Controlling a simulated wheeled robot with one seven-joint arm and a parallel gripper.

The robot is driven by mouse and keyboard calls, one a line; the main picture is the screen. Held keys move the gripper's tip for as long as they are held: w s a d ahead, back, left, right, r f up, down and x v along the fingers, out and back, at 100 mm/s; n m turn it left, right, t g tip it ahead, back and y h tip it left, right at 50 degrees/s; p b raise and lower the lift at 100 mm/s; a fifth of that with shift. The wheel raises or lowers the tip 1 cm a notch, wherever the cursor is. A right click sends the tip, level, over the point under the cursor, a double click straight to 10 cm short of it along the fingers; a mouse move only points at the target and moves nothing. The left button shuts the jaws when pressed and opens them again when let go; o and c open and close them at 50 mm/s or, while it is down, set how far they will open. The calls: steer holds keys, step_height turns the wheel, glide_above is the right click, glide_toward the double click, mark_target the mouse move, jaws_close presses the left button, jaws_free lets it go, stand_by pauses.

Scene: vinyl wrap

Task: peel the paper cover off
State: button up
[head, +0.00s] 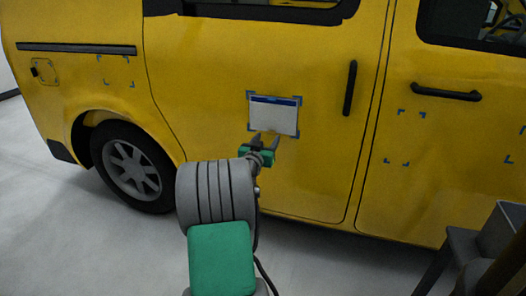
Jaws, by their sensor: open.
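The paper cover (273,117) is a whitish rectangle with a dark blue band along its top edge. It lies on the side door of a yellow van (215,75), with blue corner marks around it. My gripper (265,138) is open, with its two dark fingertips pointing up at the lower edge of the cover. The fingertips overlap that edge in the picture; I cannot tell whether they touch it. Nothing shows between the fingers. Any layer under the cover is hidden.
A black vertical door handle (350,88) stands out right of the cover. A horizontal handle (446,92) is on the front door. Empty blue corner marks (404,162) sit below it. A grey stand (462,248) is at the lower right. Grey floor (70,230) is clear at left.

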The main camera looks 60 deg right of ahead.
steer(key=d, duration=0.3)
steer(key=shift+w+d, duration=0.3)
jaws_close()
stand_by(0.8)
steer(key=shift+a+b, duration=0.65)
steer(key=shift+a, duration=0.05)
stand_by(0.3)
steer(key=s+a+b, duration=0.1)
steer(key=a+b, duration=0.1)
steer(key=a, duration=0.4)
steer(key=shift+a+b, duration=0.4)
stand_by(0.4)
steer(key=shift+s, duration=0.1)
